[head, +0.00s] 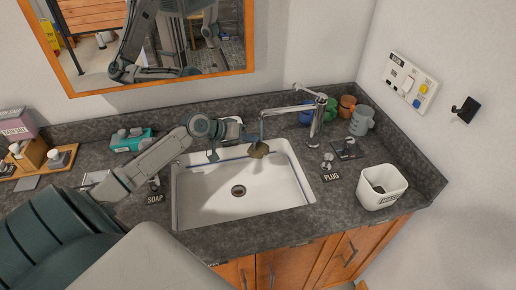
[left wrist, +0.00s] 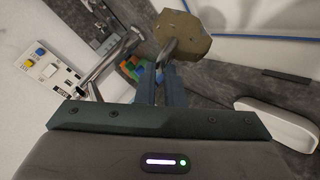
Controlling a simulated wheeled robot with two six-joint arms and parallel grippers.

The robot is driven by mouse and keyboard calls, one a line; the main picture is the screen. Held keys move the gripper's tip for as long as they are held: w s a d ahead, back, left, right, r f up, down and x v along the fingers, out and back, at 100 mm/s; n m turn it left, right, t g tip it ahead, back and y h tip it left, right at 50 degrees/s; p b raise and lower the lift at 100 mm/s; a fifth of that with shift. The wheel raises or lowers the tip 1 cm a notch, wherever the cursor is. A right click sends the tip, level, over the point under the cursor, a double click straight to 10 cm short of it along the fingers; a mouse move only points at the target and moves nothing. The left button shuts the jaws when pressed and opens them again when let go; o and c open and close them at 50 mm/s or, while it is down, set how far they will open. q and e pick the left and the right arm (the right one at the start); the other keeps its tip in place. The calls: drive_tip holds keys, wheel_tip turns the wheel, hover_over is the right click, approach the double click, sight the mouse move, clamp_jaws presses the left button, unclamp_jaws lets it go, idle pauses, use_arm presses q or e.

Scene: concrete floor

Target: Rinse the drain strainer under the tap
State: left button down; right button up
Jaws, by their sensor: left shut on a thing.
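The drain strainer (head: 258,151) looks like a dirty tan-brown piece over the back of the white sink (head: 215,205). In the left wrist view the strainer (left wrist: 184,36) shows as a brown, many-sided head on a grey stem. My left gripper (head: 253,138) is shut on the strainer and holds it above the basin, near and below the end of the tap (head: 288,109). Its fingers also show in the left wrist view (left wrist: 160,82). I cannot tell whether water is running. The drain hole (head: 238,191) is in the basin floor. My right gripper is not in view.
A white bin (head: 381,187) stands on the right of the counter, with several mugs (head: 361,121) behind it. A plug label (head: 331,177) lies right of the sink. A teal box (head: 132,140) stands at the left. A mirror (head: 160,40) hangs behind.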

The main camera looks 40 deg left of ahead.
use_arm(q)
drive_tip(key=shift+w, duration=0.1)
drive_tip(key=shift+w+d, duration=0.1)
drive_tip(key=shift+d, duration=0.05)
drive_tip(key=shift+w+d, duration=0.25)
drive_tip(key=shift+w, duration=0.05)
drive_tip(key=shift+s+a, duration=0.1)
drive_tip(key=shift+s+a, duration=0.3)
drive_tip(key=shift+s, duration=0.1)
idle(0.4)
